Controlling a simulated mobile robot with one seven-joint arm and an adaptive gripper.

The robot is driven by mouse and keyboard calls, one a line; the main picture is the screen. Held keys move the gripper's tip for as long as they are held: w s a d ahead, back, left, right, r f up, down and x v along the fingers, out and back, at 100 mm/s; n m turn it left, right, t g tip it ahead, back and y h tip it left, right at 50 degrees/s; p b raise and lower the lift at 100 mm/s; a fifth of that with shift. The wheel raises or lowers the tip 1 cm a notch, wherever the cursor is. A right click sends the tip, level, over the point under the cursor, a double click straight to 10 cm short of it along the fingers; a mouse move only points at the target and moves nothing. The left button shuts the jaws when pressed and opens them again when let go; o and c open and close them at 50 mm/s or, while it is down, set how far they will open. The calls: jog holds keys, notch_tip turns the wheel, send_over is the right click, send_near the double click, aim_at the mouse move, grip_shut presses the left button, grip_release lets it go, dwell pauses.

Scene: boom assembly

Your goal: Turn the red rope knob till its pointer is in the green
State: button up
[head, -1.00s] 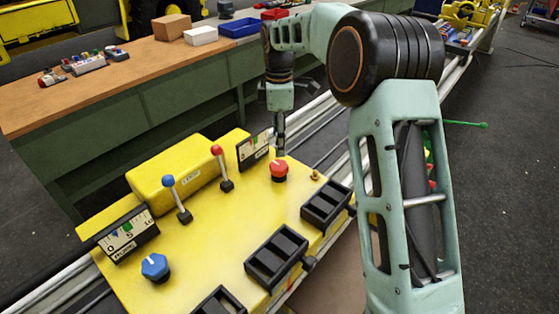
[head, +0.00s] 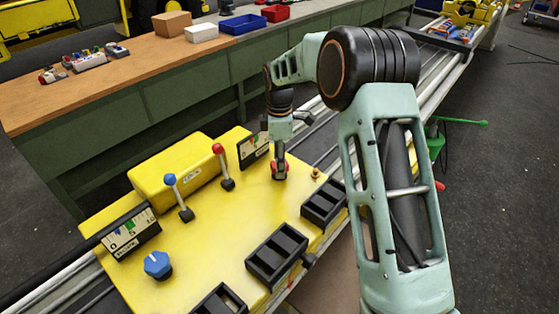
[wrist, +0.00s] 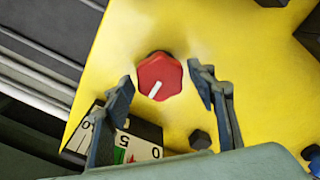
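The red rope knob (wrist: 168,72) sits on the yellow panel (wrist: 108,52); its white line points to the lower left in the wrist view. My gripper (wrist: 162,79) is open, with one finger on each side of the knob and small gaps visible. In the head view my gripper (head: 279,167) is down over the red knob (head: 286,170) and hides most of it. The knob's gauge (wrist: 142,148) shows 0, 5 and a green patch in the wrist view; a finger covers part of it. A small red mark shows by the green, but I cannot read the pointer surely.
A red-topped lever (head: 223,168), a blue-topped lever (head: 179,197), a blue knob (head: 157,265) and its gauge (head: 131,234) stand left on the panel. Black slotted holders (head: 277,256) line its front edge. The workbench (head: 110,90) behind is apart.

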jog(key=c, duration=0.8)
jog(key=m+b, duration=0.1)
jog(key=m, duration=0.6)
jog(key=shift+m+b, duration=0.3)
jog(key=shift+b, duration=0.1)
jog(key=m, duration=0.4)
jog(key=shift+m+b, duration=0.35)
jog(key=shift+m, duration=1.65)
